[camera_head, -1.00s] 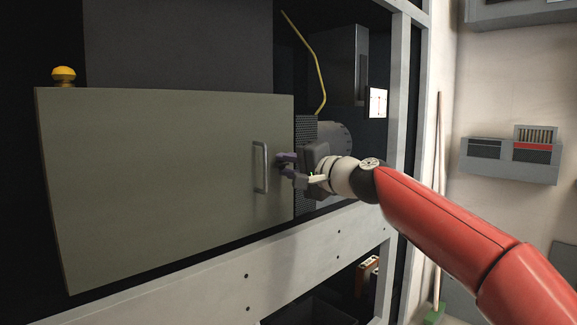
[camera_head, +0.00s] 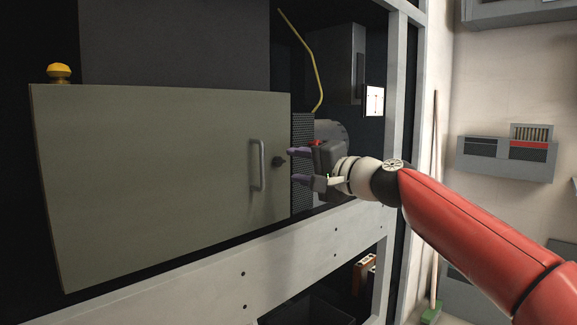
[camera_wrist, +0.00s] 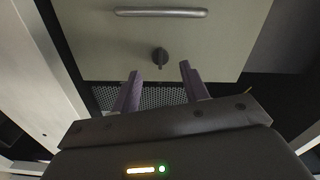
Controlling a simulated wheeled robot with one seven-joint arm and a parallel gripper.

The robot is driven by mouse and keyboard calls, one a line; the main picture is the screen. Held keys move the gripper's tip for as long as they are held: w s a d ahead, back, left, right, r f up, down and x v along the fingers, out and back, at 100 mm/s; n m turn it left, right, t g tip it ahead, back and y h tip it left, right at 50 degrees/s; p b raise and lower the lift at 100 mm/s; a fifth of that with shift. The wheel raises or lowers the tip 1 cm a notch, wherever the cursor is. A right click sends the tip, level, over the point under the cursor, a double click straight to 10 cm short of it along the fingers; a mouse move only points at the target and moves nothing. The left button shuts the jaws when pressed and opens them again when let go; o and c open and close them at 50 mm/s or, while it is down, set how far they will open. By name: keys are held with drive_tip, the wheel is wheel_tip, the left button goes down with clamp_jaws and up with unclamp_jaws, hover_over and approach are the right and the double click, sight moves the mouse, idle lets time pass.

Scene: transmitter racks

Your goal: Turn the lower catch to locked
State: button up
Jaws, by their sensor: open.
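A small dark catch knob (camera_head: 278,161) sits just right of the handle. It also shows in the wrist view as a dark knob (camera_wrist: 160,57) between the handle and the door edge. My gripper (camera_head: 297,166) is open, its two purple fingers apart and empty, just right of the knob and not touching it. In the wrist view the knob lies beyond and between the fingertips (camera_wrist: 161,74). I see only this one catch; whether it is locked I cannot tell.
A yellow beacon (camera_head: 59,72) stands on top of the door unit at left. A yellow cable (camera_head: 312,50) hangs behind my gripper. The pale rack post (camera_head: 397,120) stands close beside my wrist, and a crossbeam (camera_head: 220,270) runs below the door.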

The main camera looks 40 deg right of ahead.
drive_tip(key=s, duration=0.3)
idle(0.5)
drive_tip(key=s+a+f+n+g+y+p, duration=0.1)
drive_tip(key=s+a+f+n+g+p, duration=0.3)
drive_tip(key=a, duration=0.7)
drive_tip(key=a+f+n+g+y+b, duration=0.15)
drive_tip(key=a+f+n, duration=0.45)
drive_tip(key=a, duration=0.6)
drive_tip(key=s+a+f+n+g+h+p, duration=0.1)
drive_tip(key=s+a+f+n+g+h, duration=0.1)
drive_tip(key=f, duration=0.6)
drive_tip(key=s+a+f+n+g+h+p, duration=0.1)
drive_tip(key=s+a+f+n+g+p, duration=0.1)
drive_tip(key=s+a+f+g, duration=0.3)
wheel_tip(320, 180, down, 4)
drive_tip(key=shift+s+r+h, duration=0.1)
drive_tip(key=shift+s+h, duration=0.25)
drive_tip(key=shift+s, duration=0.5)
